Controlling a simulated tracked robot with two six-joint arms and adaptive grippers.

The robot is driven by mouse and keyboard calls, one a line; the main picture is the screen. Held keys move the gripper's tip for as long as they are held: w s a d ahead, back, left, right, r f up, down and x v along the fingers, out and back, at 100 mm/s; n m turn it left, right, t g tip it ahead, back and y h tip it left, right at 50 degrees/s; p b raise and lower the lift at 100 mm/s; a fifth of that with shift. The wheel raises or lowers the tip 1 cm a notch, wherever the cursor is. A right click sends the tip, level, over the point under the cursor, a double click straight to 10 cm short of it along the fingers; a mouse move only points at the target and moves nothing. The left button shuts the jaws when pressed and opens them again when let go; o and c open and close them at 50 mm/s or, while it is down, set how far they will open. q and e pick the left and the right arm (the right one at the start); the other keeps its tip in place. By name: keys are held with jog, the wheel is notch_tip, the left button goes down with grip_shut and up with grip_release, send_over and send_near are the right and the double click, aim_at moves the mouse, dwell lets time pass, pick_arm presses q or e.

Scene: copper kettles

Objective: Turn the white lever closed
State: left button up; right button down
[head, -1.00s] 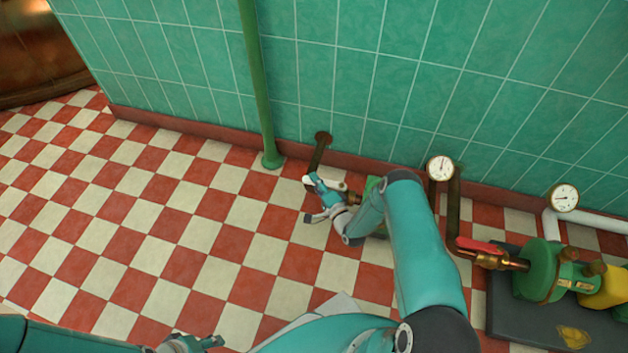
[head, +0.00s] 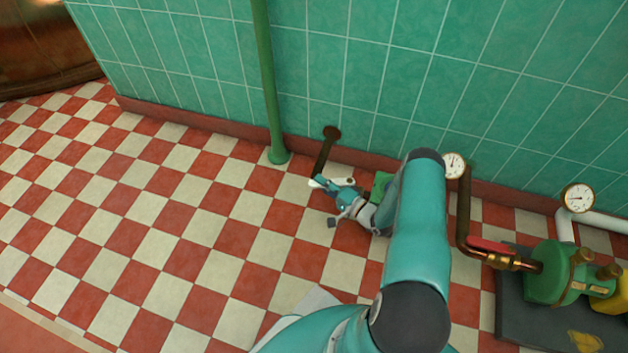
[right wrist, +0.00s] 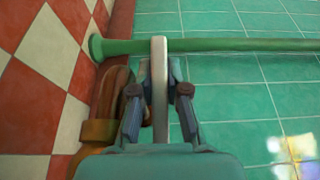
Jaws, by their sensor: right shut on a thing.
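The white lever (head: 344,182) is low near the foot of the tiled wall, beside a dark brown pipe that comes out of the wall. In the head view it lies roughly sideways, partly covered by my right gripper (head: 325,187). In the right wrist view the lever (right wrist: 159,85) is a pale upright bar between the two fingers of my right gripper (right wrist: 159,95), which is shut on it. A copper-coloured pipe bend (right wrist: 113,95) shows just left of the fingers. The valve body under the lever is mostly hidden. My left gripper is out of view.
A green upright pipe (head: 264,80) stands against the wall left of the lever. A green pump (head: 552,272) with a red lever (head: 491,246) is at right, near pressure gauges (head: 454,165). The checkered floor at left is clear.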

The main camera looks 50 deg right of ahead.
jog(key=shift+a+f, duration=0.15)
jog(key=shift+a, duration=0.05)
jog(key=c, duration=1.4)
grip_release()
jog(key=shift+c, duration=0.2)
jog(key=s, duration=1.2)
jog(key=shift+d, duration=0.2)
jog(key=shift+c, duration=0.3)
